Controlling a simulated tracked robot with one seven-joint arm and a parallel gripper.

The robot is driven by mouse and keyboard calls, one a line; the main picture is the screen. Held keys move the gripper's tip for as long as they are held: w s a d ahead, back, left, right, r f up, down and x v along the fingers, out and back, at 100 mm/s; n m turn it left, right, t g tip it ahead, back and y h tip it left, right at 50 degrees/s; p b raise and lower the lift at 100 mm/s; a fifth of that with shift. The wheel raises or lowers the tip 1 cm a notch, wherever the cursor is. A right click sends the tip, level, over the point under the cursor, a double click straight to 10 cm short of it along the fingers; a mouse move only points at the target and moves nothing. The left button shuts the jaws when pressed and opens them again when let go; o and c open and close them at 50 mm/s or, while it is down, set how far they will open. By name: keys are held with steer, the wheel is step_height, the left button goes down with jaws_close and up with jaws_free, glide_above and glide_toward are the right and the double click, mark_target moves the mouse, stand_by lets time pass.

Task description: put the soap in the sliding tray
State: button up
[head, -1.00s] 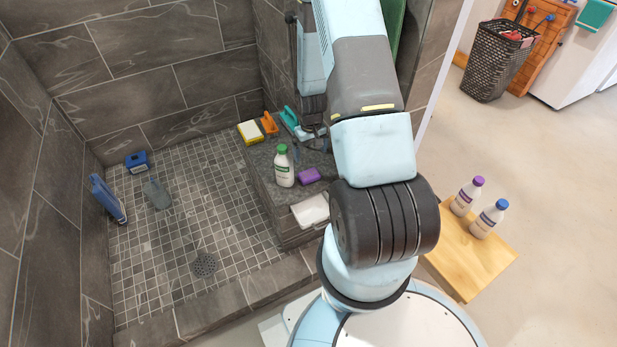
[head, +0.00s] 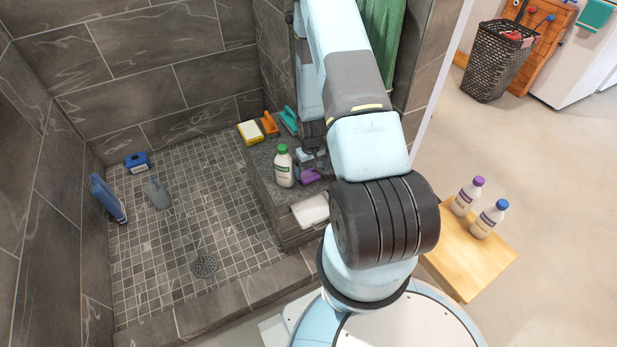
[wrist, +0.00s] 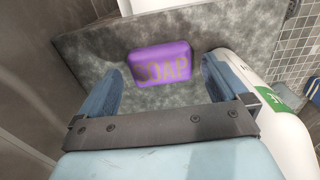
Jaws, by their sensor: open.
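The purple soap (head: 310,176) lies on the grey stone bench (head: 262,172) in the shower. In the wrist view the soap (wrist: 160,64) shows its lettering and lies ahead of and between the two fingers. My gripper (wrist: 162,88) is open and empty, pointing down at the bench; in the head view it (head: 312,160) is just above and behind the soap and partly hidden by my arm. The sliding tray is probably the white drawer-like piece (head: 311,209) in the bench front; my arm hides part of it.
A white bottle with a green cap (head: 284,166) stands close beside the soap, and in the wrist view it (wrist: 285,135) is right beside the right finger. A yellow sponge (head: 250,132), an orange brush (head: 269,124) and a teal brush (head: 290,119) lie farther back on the bench.

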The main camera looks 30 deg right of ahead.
mark_target(311, 176)
steer(key=shift+w+d+f, duration=0.1)
steer(key=shift+f, duration=1.95)
steer(key=shift+c, duration=0.2)
steer(key=c, duration=0.9)
steer(key=shift+r, duration=0.1)
